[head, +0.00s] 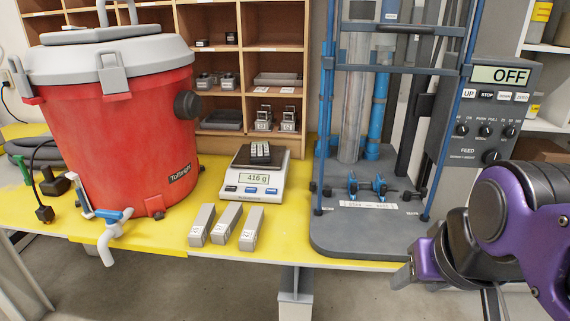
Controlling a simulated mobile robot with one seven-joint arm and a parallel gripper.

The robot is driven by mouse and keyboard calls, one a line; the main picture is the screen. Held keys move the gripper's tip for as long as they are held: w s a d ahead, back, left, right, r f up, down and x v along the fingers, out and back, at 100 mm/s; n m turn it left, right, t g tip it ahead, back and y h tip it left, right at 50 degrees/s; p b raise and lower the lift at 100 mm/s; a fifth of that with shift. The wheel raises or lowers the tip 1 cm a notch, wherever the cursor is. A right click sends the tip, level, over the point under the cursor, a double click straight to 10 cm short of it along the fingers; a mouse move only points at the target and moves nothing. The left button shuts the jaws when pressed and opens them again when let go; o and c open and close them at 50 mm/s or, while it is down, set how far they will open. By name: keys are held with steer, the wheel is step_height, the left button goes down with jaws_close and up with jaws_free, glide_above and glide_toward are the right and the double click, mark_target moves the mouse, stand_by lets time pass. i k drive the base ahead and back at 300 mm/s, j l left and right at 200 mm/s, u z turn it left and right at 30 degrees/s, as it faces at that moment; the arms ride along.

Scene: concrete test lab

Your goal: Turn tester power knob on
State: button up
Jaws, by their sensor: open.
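The tester (328,130) is a blue-framed machine on the yellow-topped bench, right of centre. Its grey control box (450,153) is at the right, with a display (500,75) reading OFF. Below the display are a row of buttons, several small dark knobs (485,130) and a larger dark knob (491,156) at the lower right. The labels are too small to tell surely which is the power knob. My gripper (446,290) is at the lower right, below and in front of the control box, apart from the knobs. It is open, partly hidden by my purple arm, and nothing shows in it.
A red drum (120,125) with a grey lid and white tap stands on the left. Wooden shelves (222,98) stand behind. Floor shows below the bench.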

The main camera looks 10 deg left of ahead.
mark_target(461, 129)
steer(key=u, duration=1.15)
steer(key=z, duration=1.9)
